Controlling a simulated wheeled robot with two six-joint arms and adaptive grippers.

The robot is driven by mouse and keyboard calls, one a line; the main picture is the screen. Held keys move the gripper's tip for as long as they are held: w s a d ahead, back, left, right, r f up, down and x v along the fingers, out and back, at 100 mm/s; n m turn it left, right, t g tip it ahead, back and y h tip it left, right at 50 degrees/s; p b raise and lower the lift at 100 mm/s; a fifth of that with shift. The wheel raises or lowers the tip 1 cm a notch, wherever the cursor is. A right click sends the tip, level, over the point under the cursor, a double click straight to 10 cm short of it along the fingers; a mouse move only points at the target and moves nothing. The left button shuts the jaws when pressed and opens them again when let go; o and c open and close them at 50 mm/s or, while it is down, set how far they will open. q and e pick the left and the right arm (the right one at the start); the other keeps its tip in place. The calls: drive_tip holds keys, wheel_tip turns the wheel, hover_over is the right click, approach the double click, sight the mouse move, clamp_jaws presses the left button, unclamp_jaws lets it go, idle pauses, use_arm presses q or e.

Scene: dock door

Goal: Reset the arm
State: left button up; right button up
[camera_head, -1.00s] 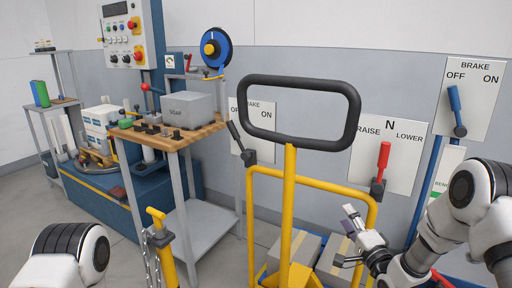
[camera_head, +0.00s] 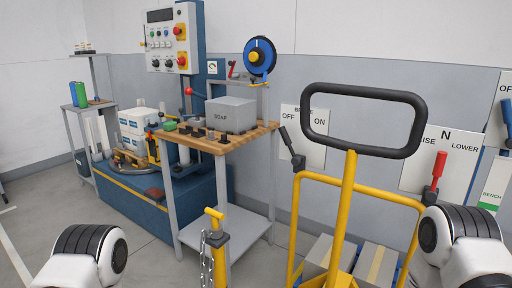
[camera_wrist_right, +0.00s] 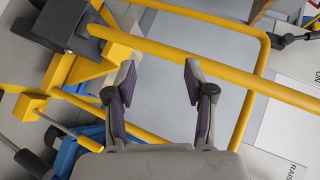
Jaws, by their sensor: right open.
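My right arm comes in at the lower right of the head view, and its gripper is out of that view. In the right wrist view my right gripper (camera_wrist_right: 158,90) is open, with nothing between its two fingers. A yellow tube of the pallet truck (camera_wrist_right: 205,65) passes behind the fingertips; I cannot tell how far away it is. My left arm shows at the lower left of the head view; its gripper is out of view. The pallet truck (camera_head: 347,200) stands at centre right with its black loop handle (camera_head: 365,91) upright.
A wooden-topped bench (camera_head: 232,138) carries a grey SOAP box (camera_head: 231,114). A blue machine (camera_head: 140,205) with a control panel (camera_head: 170,40) stands behind it. A red lever (camera_head: 438,168) sits on the RAISE N LOWER plate (camera_head: 415,168). A yellow post (camera_head: 215,245) stands in front.

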drive_tip(key=s+f+n+g+h, duration=0.1)
drive_tip(key=s+f+n+g, duration=0.3)
drive_tip(key=s+f, duration=0.65)
drive_tip(key=s+d+f+n+g+h, duration=0.15)
drive_tip(key=s+n+g, duration=0.7)
drive_tip(key=s, duration=1.35)
wheel_tip(320, 180, up, 18)
drive_tip(key=p, duration=1.8)
drive_tip(key=shift+a+g+h, duration=0.15)
drive_tip(key=shift+g+h, duration=0.2)
drive_tip(key=shift+r, duration=0.1)
